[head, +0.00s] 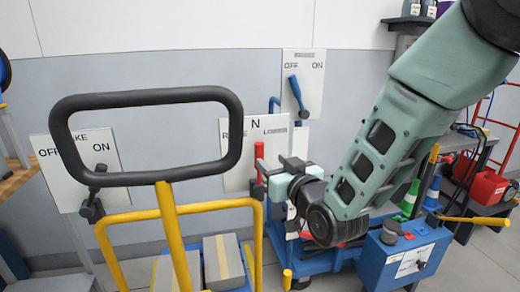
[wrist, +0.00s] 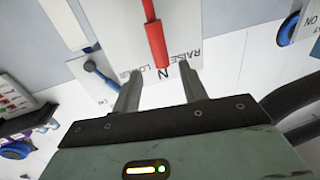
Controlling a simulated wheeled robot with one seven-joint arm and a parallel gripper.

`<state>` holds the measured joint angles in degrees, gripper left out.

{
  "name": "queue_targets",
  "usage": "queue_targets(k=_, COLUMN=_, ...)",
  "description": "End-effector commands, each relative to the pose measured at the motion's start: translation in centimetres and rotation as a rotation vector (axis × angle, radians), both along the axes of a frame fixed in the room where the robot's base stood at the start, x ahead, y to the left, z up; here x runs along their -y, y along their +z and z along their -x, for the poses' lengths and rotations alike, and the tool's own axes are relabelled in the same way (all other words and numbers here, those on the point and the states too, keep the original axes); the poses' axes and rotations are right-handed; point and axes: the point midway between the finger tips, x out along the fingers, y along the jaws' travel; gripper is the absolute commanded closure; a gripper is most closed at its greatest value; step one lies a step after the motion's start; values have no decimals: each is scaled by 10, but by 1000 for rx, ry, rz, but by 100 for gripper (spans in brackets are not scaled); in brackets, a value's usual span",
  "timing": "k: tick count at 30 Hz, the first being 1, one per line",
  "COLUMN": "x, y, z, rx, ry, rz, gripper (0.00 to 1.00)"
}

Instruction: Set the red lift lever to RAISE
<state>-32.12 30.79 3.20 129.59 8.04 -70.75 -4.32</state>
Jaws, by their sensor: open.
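The red lever (head: 259,152) stands roughly upright on a white panel (head: 232,150) marked RAISE, N and LOWER, with its handle pointing toward N. In the wrist view, the red lever (wrist: 154,35) comes down from the top edge and ends near the N, with RAISE to its right and LOWER to its left. My gripper (head: 277,174) is beside the lever's lower part in the head view. In the wrist view my gripper (wrist: 161,78) is open and empty, its fingertips either side of the lever's line. The exact gap to the lever is hard to tell.
A blue lever (head: 297,95) on an OFF/ON panel is above right. A black lever (head: 93,190) on another OFF/ON panel is at left. A black looped handle (head: 145,97) on a yellow frame stands in front. A blue box (head: 400,258) is at lower right.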

Motion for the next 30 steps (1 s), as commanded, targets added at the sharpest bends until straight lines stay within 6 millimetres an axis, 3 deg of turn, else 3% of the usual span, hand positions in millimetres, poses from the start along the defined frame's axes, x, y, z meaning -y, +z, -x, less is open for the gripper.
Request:
queue_targets(k=6, x=-20, y=1, z=-40, rx=1, ry=0, rz=0, gripper=57)
queue_targets(k=12, x=-33, y=0, z=-63, rx=0, ry=1, rz=0, gripper=57)
queue_targets(k=25, x=-37, y=0, z=-72, rx=0, ry=0, rz=0, gripper=57)
queue_targets(k=26, x=-37, y=0, z=-72, rx=0, ry=0, rz=0, gripper=63)
queue_targets(k=30, x=-37, y=0, z=-72, rx=0, ry=0, rz=0, gripper=100)
